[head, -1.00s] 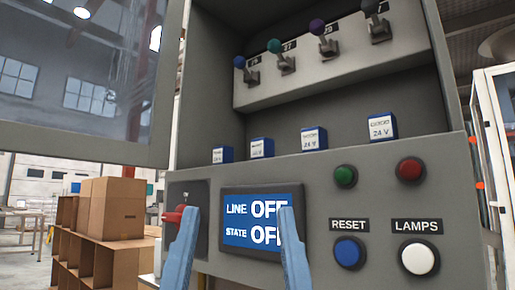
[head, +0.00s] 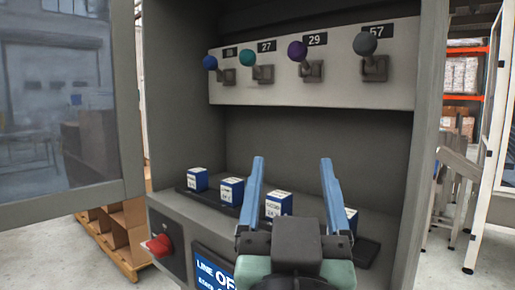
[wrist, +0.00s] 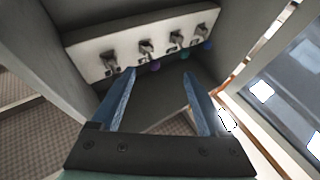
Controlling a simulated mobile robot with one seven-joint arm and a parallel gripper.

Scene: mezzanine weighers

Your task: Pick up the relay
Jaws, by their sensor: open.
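Several blue-and-white relays stand in a row on a dark strip on the cabinet's inner ledge in the head view. They are a far-left relay (head: 197,180), a second relay (head: 231,191), a third relay (head: 278,205) and a right one (head: 351,219), partly hidden by my gripper. My gripper (head: 292,162) is open and empty, its blue fingers pointing into the cabinet. In the picture the third relay shows between the fingers, low down; how far apart they are in depth I cannot tell. The wrist view shows both fingers (wrist: 158,74) apart, with no relay visible.
Above is a lever panel (head: 315,70) with several coloured knobs. A red switch (head: 158,246) and a display (head: 212,273) are on the cabinet front. An open glazed door (head: 65,110) stands at left. The cabinet's right wall (head: 425,130) bounds the opening.

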